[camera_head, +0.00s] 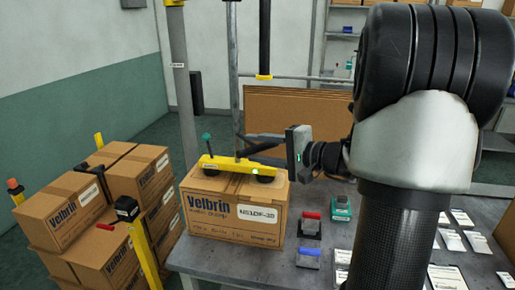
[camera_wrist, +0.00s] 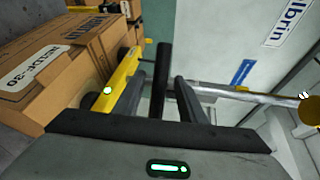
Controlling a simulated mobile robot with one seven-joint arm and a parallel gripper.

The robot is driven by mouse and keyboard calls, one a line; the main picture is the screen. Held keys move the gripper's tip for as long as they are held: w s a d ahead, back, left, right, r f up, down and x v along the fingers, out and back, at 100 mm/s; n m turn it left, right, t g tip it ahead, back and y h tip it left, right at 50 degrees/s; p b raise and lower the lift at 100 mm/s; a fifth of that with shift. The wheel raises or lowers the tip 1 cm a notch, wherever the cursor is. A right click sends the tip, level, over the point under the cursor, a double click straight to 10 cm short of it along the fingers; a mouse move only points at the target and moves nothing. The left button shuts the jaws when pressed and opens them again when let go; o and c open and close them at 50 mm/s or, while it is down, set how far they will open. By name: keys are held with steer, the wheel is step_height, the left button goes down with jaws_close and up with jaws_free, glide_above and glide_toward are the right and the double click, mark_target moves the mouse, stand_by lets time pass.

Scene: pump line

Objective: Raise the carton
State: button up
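The carton (camera_head: 235,222), a brown Velbrin box with a white label, sits on the grey table. It also shows at the left of the wrist view (camera_wrist: 62,75). A yellow suction lifter bar (camera_head: 222,164) with dark cups rests on its top; the bar also shows in the wrist view (camera_wrist: 118,82). My gripper (camera_head: 258,148) is just above the bar, reaching in from the right. In the wrist view, a black handle (camera_wrist: 162,75) stands between the fingers (camera_wrist: 161,90), with narrow gaps seeming to show on both sides. The fingers look open around it.
Stacked Velbrin cartons (camera_head: 62,215) stand at the left beside a yellow post (camera_head: 146,255). A grey upright (camera_head: 183,90) and pole rise behind the carton. Red (camera_head: 309,225), blue (camera_head: 308,256) and green (camera_head: 341,208) items and white cards (camera_head: 452,240) lie on the table to the right.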

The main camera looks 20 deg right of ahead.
steer(key=shift+w+a, duration=0.1)
steer(key=shift+w, duration=0.05)
steer(key=shift+c, duration=0.3)
jaws_close()
step_height(320, 180, up, 7)
steer(key=shift+r+p, duration=0.1)
steer(key=shift+p, duration=0.35)
steer(key=shift+o, duration=0.3)
jaws_free()
